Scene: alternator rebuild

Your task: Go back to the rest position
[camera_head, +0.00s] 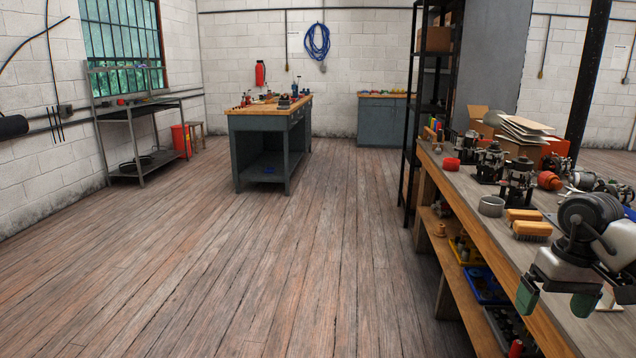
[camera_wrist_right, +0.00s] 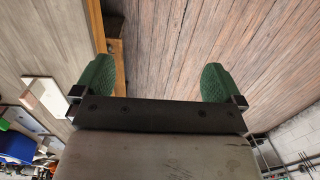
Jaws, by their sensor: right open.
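My right gripper (camera_head: 556,300) shows at the lower right of the head view, at the near edge of the long workbench (camera_head: 462,190). Its two green fingertips hang down, apart and with nothing between them. In the right wrist view the gripper (camera_wrist_right: 158,80) is open and empty, with the wooden floor (camera_wrist_right: 165,45) behind the gap between its fingers. My left gripper is not in the head view.
A blue-grey work table (camera_head: 262,130) stands further back. The floor (camera_head: 250,270) ahead is clear.

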